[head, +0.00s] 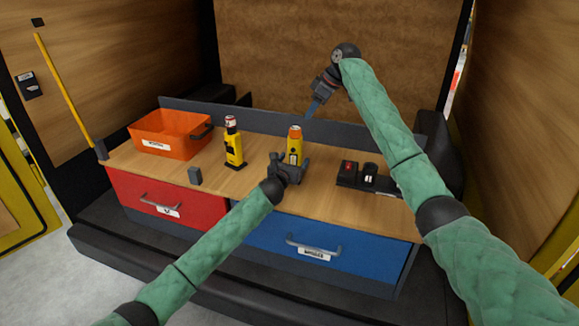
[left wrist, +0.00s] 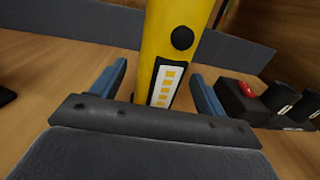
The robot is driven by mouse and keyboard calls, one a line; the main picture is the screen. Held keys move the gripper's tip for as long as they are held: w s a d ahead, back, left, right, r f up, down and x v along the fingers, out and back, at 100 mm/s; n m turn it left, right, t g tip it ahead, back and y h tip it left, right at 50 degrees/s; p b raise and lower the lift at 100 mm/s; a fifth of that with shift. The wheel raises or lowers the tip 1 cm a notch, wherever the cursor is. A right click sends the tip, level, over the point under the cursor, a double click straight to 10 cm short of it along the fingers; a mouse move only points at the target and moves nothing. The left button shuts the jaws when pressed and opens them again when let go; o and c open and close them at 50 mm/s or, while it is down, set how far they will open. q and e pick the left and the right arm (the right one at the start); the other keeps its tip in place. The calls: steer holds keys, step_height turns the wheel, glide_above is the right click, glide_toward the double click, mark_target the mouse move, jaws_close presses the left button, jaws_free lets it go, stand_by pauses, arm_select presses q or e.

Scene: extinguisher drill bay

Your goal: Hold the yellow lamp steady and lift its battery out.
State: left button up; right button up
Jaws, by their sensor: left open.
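The yellow lamp (head: 295,147) stands upright on the wooden bench, with an orange top. My left gripper (head: 289,168) is at its lower front. In the left wrist view, the lamp's yellow body (left wrist: 168,40) rises between the two spread blue fingers (left wrist: 160,88), with a gap on each side. A black button and a white label with yellow bars show on it. I cannot make out a separate battery; the lamp's lowest part is hidden by my gripper. My right gripper (head: 316,104) hangs above the bench behind and right of the lamp, fingers pointing down; its opening is unclear.
A yellow-and-black device (head: 234,150) with a red-and-white top stands left of the lamp. A small grey block (head: 195,175) and an orange bin (head: 160,134) are further left. A dark holder (head: 384,189) with a red part and black cups sits at right. Bare bench lies between.

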mark_target(297, 156)
arm_select(q)
steer(key=shift+x, duration=1.7)
steer(key=shift+c, duration=0.2)
steer(key=c, duration=1.4)
